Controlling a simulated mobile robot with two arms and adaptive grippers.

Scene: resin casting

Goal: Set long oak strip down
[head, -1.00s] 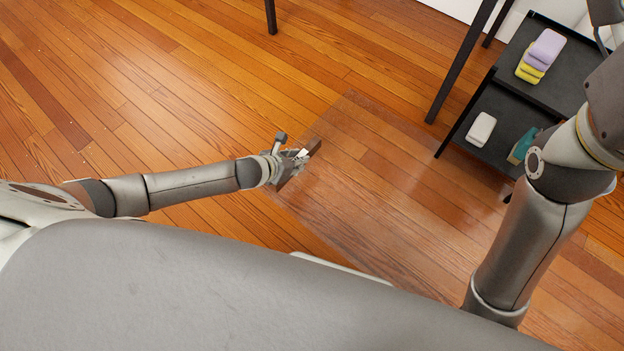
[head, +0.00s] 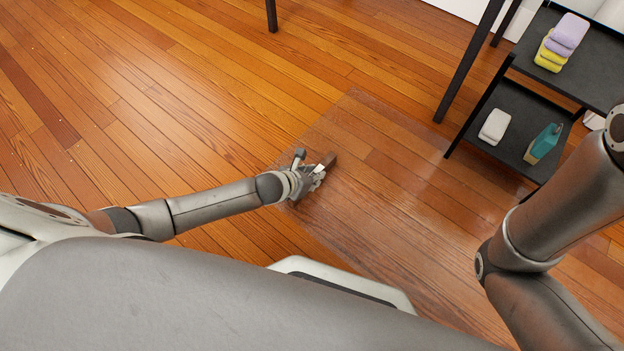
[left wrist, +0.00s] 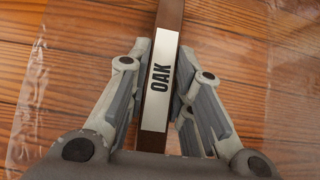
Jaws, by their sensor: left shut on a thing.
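The long oak strip is dark brown with a white label reading OAK in the left wrist view (left wrist: 162,80). In the head view its end (head: 330,159) juts out past my left gripper (head: 315,173). My left gripper's fingers (left wrist: 163,52) stand on both sides of the strip, shut on it across the label. The strip is held over the floor; its height above the floor is hard to tell. Its near part is hidden by the gripper. My right arm shows at the right of the head view, but its gripper is out of frame.
A clear, glossy sheet (head: 400,185) lies on the wooden floor (head: 170,70) around the left gripper. A dark two-level cart (head: 520,103) stands at right, with purple and yellow blocks (head: 562,42), a white block (head: 494,126) and a teal bottle (head: 544,143). Dark table legs (head: 468,62) stand beside it.

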